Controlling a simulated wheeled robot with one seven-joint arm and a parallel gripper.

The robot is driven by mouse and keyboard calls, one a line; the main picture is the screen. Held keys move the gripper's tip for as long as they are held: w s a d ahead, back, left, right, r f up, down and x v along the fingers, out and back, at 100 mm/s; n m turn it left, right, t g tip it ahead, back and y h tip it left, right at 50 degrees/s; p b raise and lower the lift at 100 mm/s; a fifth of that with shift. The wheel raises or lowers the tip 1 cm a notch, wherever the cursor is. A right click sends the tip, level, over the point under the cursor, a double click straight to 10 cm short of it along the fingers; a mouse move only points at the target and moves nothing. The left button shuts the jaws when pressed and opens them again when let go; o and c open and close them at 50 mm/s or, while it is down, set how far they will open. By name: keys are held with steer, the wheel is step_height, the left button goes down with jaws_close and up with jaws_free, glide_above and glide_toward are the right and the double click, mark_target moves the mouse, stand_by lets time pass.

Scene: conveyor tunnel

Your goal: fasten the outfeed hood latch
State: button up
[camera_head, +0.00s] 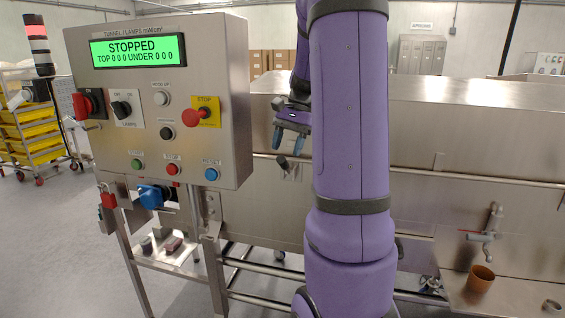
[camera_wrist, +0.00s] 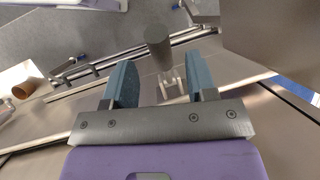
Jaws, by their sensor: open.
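A latch (camera_head: 284,163) with a dark grey grip sits on the front side of the steel tunnel, just below the hood's lower edge. In the wrist view the latch's round grip (camera_wrist: 159,42) stands out from a small metal bracket, ahead of and between my fingers. My gripper (camera_head: 291,130) is open, with blue fingers, a little above the latch in the head view. It also shows in the wrist view (camera_wrist: 160,68), with nothing clamped. I cannot tell the exact gap to the grip. The long steel hood (camera_head: 450,130) looks down; my arm hides part of it.
The control panel (camera_head: 150,110) stands close on the left, its display reading STOPPED. A tap (camera_head: 487,235) and a brown cup (camera_head: 480,279) are at the right. A rail runs along the tunnel front. A trolley of yellow trays (camera_head: 35,130) is far left.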

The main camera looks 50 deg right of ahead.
mark_target(282, 168)
steer(key=shift+x, duration=2.35)
jaws_close()
